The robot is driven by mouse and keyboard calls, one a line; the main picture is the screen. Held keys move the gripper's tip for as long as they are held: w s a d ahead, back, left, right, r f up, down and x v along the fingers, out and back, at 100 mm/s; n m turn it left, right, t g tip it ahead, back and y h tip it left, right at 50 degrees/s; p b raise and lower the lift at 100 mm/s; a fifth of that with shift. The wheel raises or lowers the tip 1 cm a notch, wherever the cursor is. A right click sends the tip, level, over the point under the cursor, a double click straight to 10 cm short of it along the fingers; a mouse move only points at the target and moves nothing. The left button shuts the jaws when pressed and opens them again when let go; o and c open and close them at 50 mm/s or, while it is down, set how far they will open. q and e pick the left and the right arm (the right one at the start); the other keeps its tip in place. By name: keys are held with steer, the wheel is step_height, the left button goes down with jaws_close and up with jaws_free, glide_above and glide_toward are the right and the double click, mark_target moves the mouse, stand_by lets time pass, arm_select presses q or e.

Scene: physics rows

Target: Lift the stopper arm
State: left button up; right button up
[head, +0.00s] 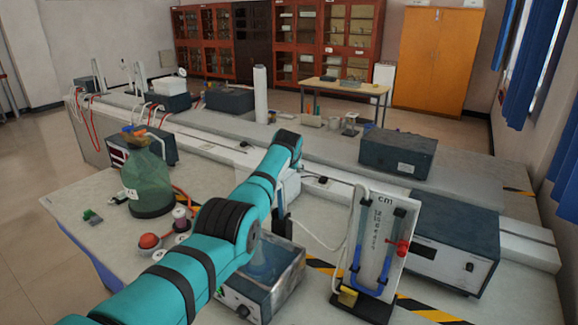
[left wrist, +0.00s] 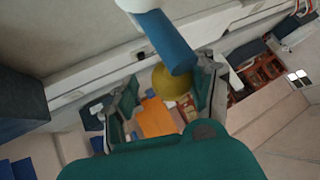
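My left arm crosses the head view from the lower left, and its gripper (head: 282,218) points down over the bench, mostly hidden by the arm. In the left wrist view the two fingers of this gripper (left wrist: 168,84) stand apart. A blue cylinder with a white end (left wrist: 166,42) reaches in from the top, and a yellow rounded piece (left wrist: 178,84) shows between the fingers. I cannot tell whether the fingers touch either. The blue cylinder may be the stopper arm, but I cannot be sure. My right gripper is not in view.
A U-tube board with a red clamp (head: 375,247) stands right of my arm, by a grey instrument (head: 455,243). A metal-sided bath (head: 262,290) lies below my arm. A green glass bottle (head: 148,182) and a red-topped jar (head: 149,242) stand left.

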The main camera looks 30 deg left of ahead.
arm_select(q)
steer(key=shift+a+r, duration=0.15)
steer(key=shift+r, duration=0.05)
steer(key=shift+s+r, duration=0.1)
steer(key=v, duration=1.1)
steer(key=shift+s+d, duration=0.25)
steer(key=shift+s, duration=0.05)
steer(key=shift+r, duration=0.1)
